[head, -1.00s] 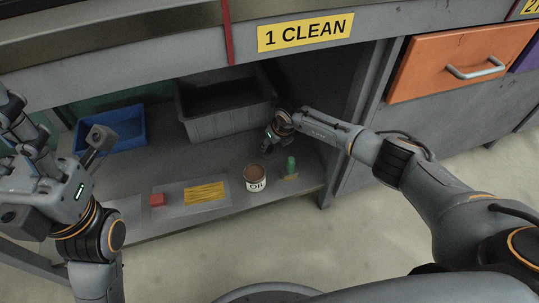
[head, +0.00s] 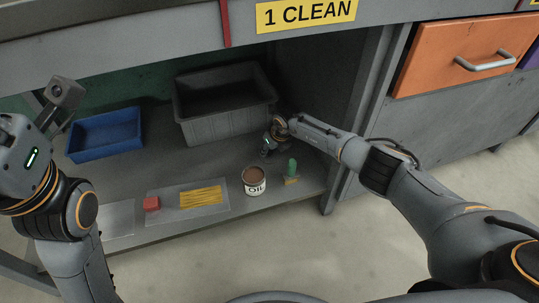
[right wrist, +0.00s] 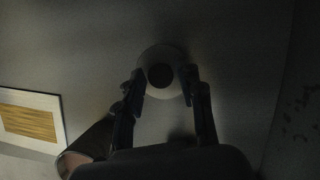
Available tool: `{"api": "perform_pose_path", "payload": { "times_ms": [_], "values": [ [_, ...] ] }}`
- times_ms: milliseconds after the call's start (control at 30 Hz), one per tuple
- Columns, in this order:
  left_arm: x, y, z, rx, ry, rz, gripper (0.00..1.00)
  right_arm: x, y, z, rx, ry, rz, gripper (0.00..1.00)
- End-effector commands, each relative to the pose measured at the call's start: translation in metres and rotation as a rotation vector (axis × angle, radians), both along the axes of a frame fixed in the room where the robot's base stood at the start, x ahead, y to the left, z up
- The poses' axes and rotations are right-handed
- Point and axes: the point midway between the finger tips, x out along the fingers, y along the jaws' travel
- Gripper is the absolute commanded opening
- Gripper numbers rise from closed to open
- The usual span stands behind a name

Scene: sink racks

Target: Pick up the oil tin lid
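The oil tin lid (right wrist: 160,57) is a pale round disc with a dark round centre, seen from above in the right wrist view. My right gripper (right wrist: 162,79) is open, with one finger at each side of the lid; whether they touch it I cannot tell. In the head view, my right gripper (head: 267,152) is low over the shelf behind the oil tin and hides the lid. The oil tin (head: 254,187) stands open with brown contents; part of it shows in the right wrist view (right wrist: 86,148).
A grey bin (head: 225,124) stands just behind my right gripper, and a blue tray (head: 105,133) is farther left. A green object (head: 292,168) stands right of the tin. A red block (head: 151,203) and a yellow-marked plate (head: 205,197) are left of it. A cabinet wall closes the right side.

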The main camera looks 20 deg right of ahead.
Motion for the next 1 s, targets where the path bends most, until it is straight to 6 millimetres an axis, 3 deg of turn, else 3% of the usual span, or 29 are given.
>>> {"api": "perform_pose_path", "payload": {
  "times_ms": [33,100,133,567,767,1000],
  "values": [
    [0.000,0.000,0.000,0.000,0.000,0.000,0.50,0.000,0.000,0.000,0.000,0.000,0.000,0.21],
    [0.000,0.000,0.000,0.000,0.000,0.000,0.50,0.000,0.000,0.000,0.000,0.000,0.000,0.07],
    [0.000,0.000,0.000,0.000,0.000,0.000,0.50,0.000,0.000,0.000,0.000,0.001,0.000,0.05],
    [-0.001,0.000,0.004,-0.001,-0.004,-0.001,0.50,0.000,0.000,0.008,-0.001,0.000,0.000,0.05],
    [0.012,0.002,-0.004,-0.005,0.073,-0.003,0.50,0.000,0.000,0.041,-0.001,-0.002,0.001,0.05],
    [0.022,0.005,-0.021,-0.015,0.211,-0.011,0.50,-0.033,0.018,0.085,-0.001,0.000,0.004,0.05]
  ]
}}
